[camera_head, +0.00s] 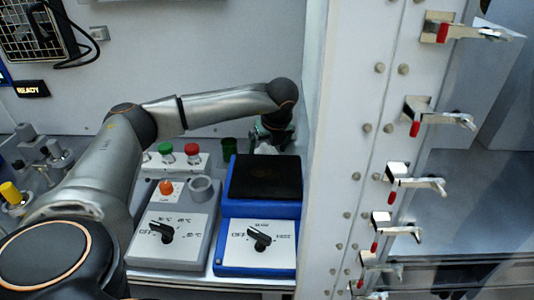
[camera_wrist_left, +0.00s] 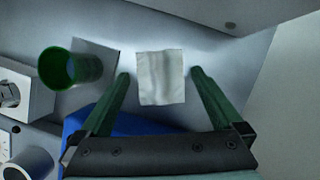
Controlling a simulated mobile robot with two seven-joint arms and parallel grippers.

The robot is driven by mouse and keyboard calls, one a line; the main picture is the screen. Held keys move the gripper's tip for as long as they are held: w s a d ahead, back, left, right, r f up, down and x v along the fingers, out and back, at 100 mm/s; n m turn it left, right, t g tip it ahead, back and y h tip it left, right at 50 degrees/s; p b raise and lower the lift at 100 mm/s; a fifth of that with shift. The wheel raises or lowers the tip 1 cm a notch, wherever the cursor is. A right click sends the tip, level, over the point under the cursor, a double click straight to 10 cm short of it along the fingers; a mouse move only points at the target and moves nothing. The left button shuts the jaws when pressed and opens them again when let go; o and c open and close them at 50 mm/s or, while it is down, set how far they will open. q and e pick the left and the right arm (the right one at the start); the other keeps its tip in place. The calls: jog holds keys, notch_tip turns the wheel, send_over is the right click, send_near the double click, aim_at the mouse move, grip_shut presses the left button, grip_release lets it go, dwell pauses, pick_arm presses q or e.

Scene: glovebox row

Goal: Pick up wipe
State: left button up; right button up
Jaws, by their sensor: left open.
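The wipe (camera_wrist_left: 161,78) is a white, slightly creased square cloth lying flat on the light grey surface in the left wrist view. My left gripper (camera_wrist_left: 160,73) is open, with one green finger to each side of the wipe and nothing held. I cannot tell its exact height above the cloth. In the head view my left gripper (camera_head: 277,132) is at the back, behind the blue device, pointing down. The wipe is mostly hidden there by the gripper and the device. My right gripper is not in view.
A green cup (camera_wrist_left: 70,68) stands left of the wipe and also shows in the head view (camera_head: 229,147). The blue device (camera_head: 262,212) with a black top and the grey device (camera_head: 172,240) stand in front. A wall panel with latches (camera_head: 430,118) rises on the right.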

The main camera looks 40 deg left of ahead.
aim_at(268, 149)
pick_arm(q)
jog(key=c, duration=1.2)
jog(key=shift+r, duration=0.1)
jog(key=shift+c, duration=0.2)
notch_tip(268, 149, up, 10)
jog(key=o, duration=0.7)
jog(key=c, duration=0.6)
jog(key=shift+d, duration=0.1)
